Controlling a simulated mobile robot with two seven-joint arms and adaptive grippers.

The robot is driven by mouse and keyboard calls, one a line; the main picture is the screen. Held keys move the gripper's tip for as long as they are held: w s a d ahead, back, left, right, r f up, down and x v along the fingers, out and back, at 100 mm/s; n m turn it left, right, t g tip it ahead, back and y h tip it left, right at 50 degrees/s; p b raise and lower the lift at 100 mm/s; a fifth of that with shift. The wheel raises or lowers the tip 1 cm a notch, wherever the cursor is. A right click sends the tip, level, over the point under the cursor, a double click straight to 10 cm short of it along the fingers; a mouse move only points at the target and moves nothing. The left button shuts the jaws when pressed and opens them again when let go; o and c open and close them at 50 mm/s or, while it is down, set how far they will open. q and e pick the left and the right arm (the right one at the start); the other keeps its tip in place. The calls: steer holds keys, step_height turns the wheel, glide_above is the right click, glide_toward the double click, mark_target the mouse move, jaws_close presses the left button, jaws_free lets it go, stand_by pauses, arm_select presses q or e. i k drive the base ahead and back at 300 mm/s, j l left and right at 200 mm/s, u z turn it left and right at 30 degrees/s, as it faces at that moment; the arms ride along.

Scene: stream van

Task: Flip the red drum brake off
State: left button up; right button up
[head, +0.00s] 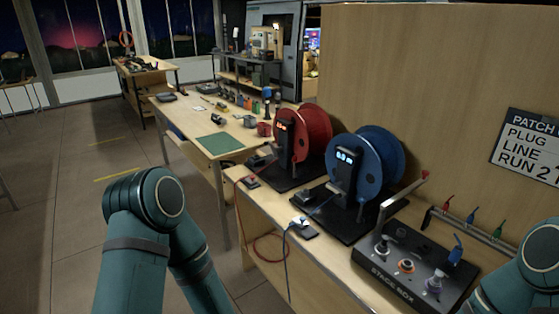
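The red drum (316,132) is a cable reel on a black base at the back of the near wooden bench. A dark panel with orange lit marks (282,126) is on its front side. A grey upright piece (284,187) stands by its base; I cannot tell whether this is the brake or how it is set. My arms show at the bottom left and bottom right. Both grippers are out of view.
The black stage box (415,265) with connectors stands at the bench's front right. Small pads (250,182) (303,228) and red and blue cables lie along the left edge. A rack of coloured plugs (470,218) is at right. Floor is free at left.

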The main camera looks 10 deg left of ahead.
mark_target(295, 159)
steer(key=i+j+u, duration=0.25)
steer(key=i+j, duration=0.6)
steer(key=i, duration=0.1)
